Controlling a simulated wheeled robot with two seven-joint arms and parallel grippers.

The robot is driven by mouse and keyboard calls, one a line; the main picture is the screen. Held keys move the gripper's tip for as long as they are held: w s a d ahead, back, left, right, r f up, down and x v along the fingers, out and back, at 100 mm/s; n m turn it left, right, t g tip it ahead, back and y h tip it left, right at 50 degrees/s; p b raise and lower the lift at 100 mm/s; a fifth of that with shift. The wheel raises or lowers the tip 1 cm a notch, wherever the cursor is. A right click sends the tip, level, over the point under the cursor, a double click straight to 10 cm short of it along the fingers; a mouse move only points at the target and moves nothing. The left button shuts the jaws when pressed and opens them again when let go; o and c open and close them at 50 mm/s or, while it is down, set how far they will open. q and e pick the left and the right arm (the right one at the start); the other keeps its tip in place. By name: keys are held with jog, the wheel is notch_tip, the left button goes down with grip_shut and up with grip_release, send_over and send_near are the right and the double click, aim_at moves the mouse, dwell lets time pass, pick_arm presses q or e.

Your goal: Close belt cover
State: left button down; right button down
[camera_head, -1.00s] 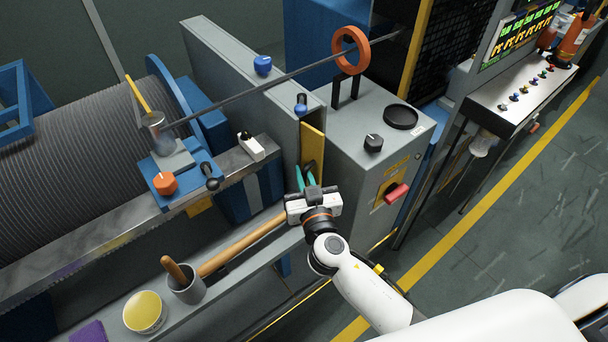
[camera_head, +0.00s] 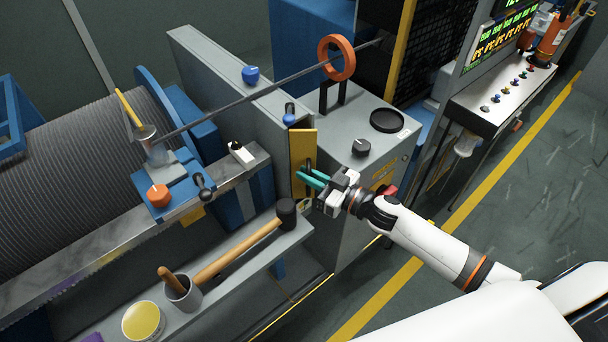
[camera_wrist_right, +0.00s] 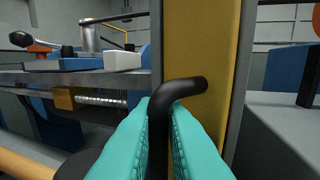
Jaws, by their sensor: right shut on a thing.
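The belt cover (camera_head: 303,152) is a narrow yellow panel on the end of the grey belt housing (camera_head: 235,85). It also shows as a tall yellow panel in the right wrist view (camera_wrist_right: 202,40), with a black bar handle (camera_wrist_right: 178,90) on it. My right gripper (camera_head: 308,177) reaches in from the right with teal fingers. In the right wrist view its fingers (camera_wrist_right: 160,145) are shut on the black handle, one on each side. The fingers hide part of the handle. My left gripper is not in view.
A mallet (camera_head: 240,245), a grey cup (camera_head: 183,292) and a yellow-topped tin (camera_head: 144,320) are on the shelf below. A grey cabinet (camera_head: 345,215) with a black knob (camera_head: 361,147) stands right of the cover. Floor to the right is clear.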

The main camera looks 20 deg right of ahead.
jog(key=shift+w+d+n+g+y, duration=0.2)
jog(key=shift+d+n+g+y, duration=0.05)
jog(key=shift+n+g+y, duration=0.25)
jog(key=shift+w+d+n+g+y, duration=0.25)
jog(key=shift+n+g+y, duration=0.15)
jog(key=shift+n+y, duration=0.15)
jog(key=shift+w+d+f+n+g+y+b, duration=0.1)
jog(key=shift+d+n+g+y+b, duration=0.05)
jog(key=shift+n+g+y+b, duration=0.4)
jog(key=g, duration=0.1)
jog(key=n+g+y+b, duration=0.1)
jog(key=g+y, duration=0.1)
jog(key=shift+w+d+n+b, duration=0.25)
jog(key=shift+w+n+b, duration=0.05)
jog(key=shift+w+n, duration=0.1)
jog(key=shift+w+d+n+g+y+b, duration=0.15)
jog(key=shift+n+g+y+b, duration=0.35)
jog(key=shift+n+g+b, duration=0.5)
jog(key=shift+g, duration=0.25)
